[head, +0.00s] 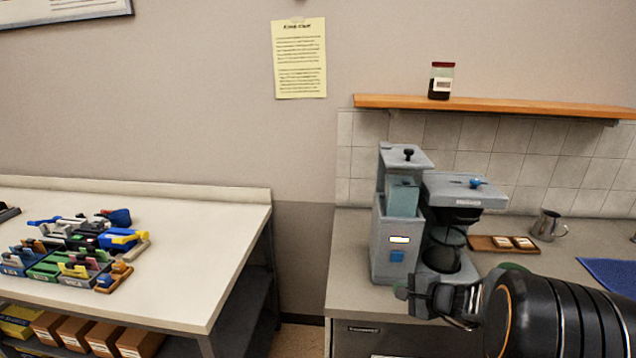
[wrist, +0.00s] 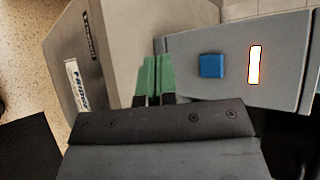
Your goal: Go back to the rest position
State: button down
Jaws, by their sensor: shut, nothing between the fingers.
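My gripper (head: 410,295) is in front of the grey coffee machines at the right in the head view, with my black arm reaching in from the lower right. In the wrist view my gripper (wrist: 154,78) shows two green-tipped fingers side by side, shut with nothing between them. The grey grinder (head: 391,240) stands upright on the counter, with a blue button (head: 397,257) and a lit display (head: 400,239). In the wrist view the button (wrist: 211,65) and display (wrist: 254,65) lie right of the fingertips. I cannot tell whether the fingertips touch the grinder.
The coffee maker (head: 465,195) stands right of the grinder, partly hidden by my arm. A metal jug (head: 547,226) and wooden tray (head: 490,246) sit behind. A shelf (head: 500,107) holds a jar (head: 441,81). A gap separates this counter from the left table (head: 190,240).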

jog(key=s+a+f+n+g+h, duration=0.1)
jog(key=s+a+n+g, duration=0.25)
jog(key=s, duration=0.35)
jog(key=s+a+f+n+g+h, duration=0.1)
jog(key=s+a+n+g, duration=0.2)
jog(key=s+n+g, duration=0.25)
jog(key=s+a+r+n+t+h, duration=0.2)
jog(key=s+a+r+n+h, duration=0.1)
jog(key=r+n, duration=0.4)
jog(key=shift+s+h, duration=0.7)
jog(key=shift+s, duration=0.6)
